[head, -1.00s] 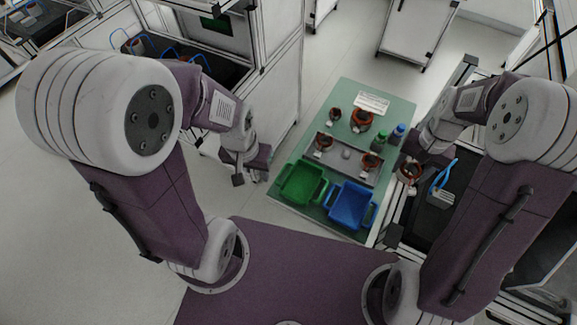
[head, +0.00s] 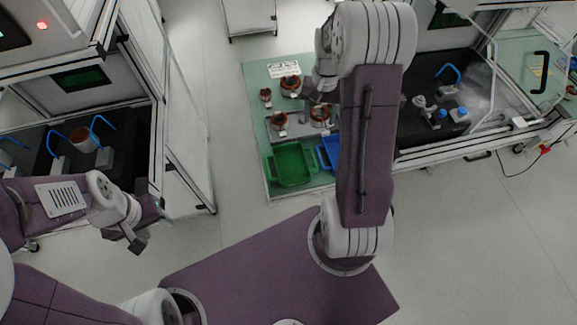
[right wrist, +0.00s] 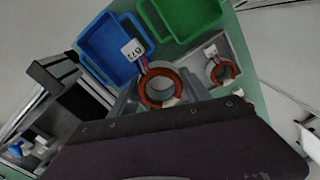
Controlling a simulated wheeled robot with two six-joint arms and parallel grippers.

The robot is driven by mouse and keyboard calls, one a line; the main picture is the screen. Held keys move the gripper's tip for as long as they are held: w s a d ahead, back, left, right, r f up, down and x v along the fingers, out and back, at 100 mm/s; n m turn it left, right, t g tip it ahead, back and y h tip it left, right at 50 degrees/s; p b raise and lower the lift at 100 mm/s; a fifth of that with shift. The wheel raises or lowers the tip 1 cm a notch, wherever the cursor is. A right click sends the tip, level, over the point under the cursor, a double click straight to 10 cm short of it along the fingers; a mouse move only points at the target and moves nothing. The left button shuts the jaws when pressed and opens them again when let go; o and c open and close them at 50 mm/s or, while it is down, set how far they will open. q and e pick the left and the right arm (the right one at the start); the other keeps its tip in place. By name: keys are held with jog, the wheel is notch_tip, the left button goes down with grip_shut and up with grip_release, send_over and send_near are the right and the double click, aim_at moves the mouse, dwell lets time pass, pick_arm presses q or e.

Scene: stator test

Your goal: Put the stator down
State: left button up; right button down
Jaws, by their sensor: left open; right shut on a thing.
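A stator (head: 320,115), a copper-brown ring, is in my right gripper (head: 318,98) over the right part of the grey tray (head: 299,127). The right wrist view shows this ring (right wrist: 160,86) between the grey fingers, with coloured wires and a white tag. I cannot tell whether it touches the tray. Another stator (head: 279,120) sits in the tray's left part; it also shows in the right wrist view (right wrist: 222,72). My left gripper (head: 150,229) is open and empty, left of the table over the floor.
A green bin (head: 291,165) and a partly hidden blue bin (head: 327,155) stand at the near side of the green table (head: 252,75). A larger stator (head: 290,86), a small one (head: 266,94) and a white label plate (head: 284,70) are behind the tray. My right arm hides the table's right side.

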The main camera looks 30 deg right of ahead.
send_over(290, 163)
notch_tip(290, 163, down, 7)
jog(key=shift+w+r, duration=0.15)
jog(key=shift+r, duration=0.05)
jog(key=shift+f, duration=2.15)
jog(key=c, duration=0.8)
grip_release()
jog(key=shift+o, duration=0.2)
notch_tip(290, 163, up, 12)
jog(key=s+a+n+t, duration=0.1)
jog(key=s+a+n, duration=0.4)
jog(key=s+n, duration=0.2)
jog(key=shift+s+p, duration=0.45)
jog(key=shift+s, duration=0.2)
